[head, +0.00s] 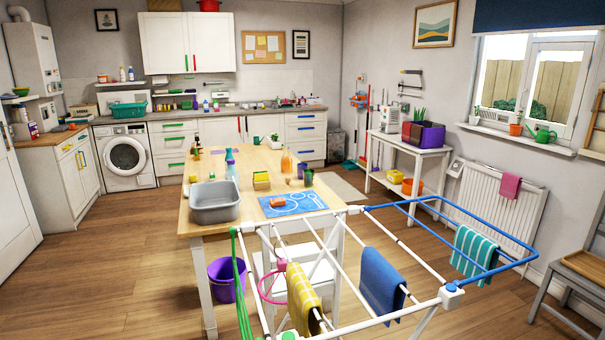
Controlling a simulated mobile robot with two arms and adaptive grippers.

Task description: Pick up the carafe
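No object can be surely told as the carafe at this size. Neither my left gripper nor my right gripper is in the head view.
A drying rack (350,210) with cloths blocks the table's near right side. A grey basin (214,203) and a blue mat (292,203) lie on the table's near end. A purple bucket (226,281) stands below. The left floor (100,255) is clear.

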